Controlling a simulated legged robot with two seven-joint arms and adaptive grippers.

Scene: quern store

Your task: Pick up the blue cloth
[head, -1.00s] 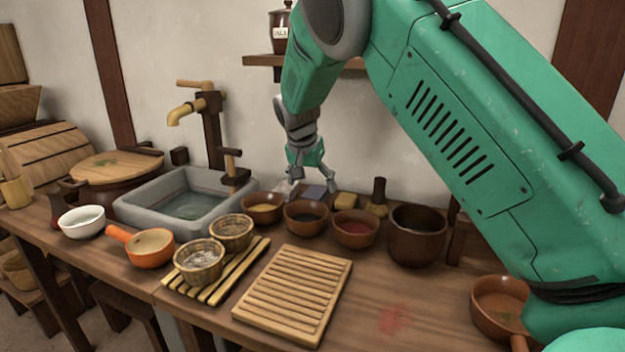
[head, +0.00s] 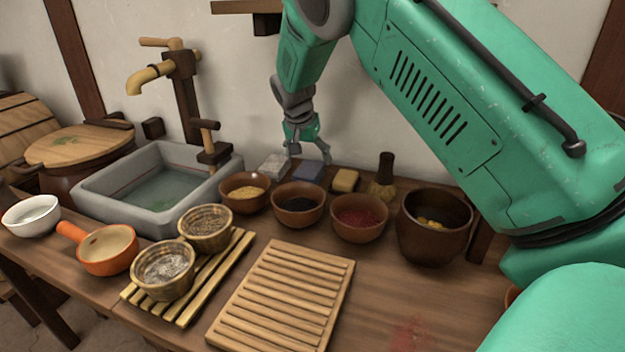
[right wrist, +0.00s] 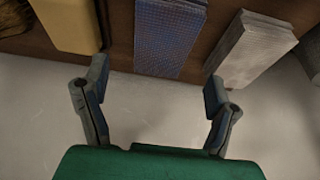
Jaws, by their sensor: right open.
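The blue cloth (head: 308,171) lies folded flat at the back of the counter, near the wall, between a grey cloth and a yellow block. It also shows in the right wrist view (right wrist: 170,36) as a blue checked strip at the top middle. My right gripper (head: 309,158) is open and empty just above the back of the counter, over the blue cloth. In the right wrist view its two fingers (right wrist: 151,92) are spread wide, with the cloth beyond and between them. My left gripper is not in view.
A grey folded cloth (head: 274,165) and a yellow block (head: 345,180) flank the blue cloth closely. Bowls with yellow (head: 245,192), dark (head: 298,204) and red (head: 359,217) contents stand in front. A stone sink (head: 100,188) with a tap is at the left; the wall is close behind.

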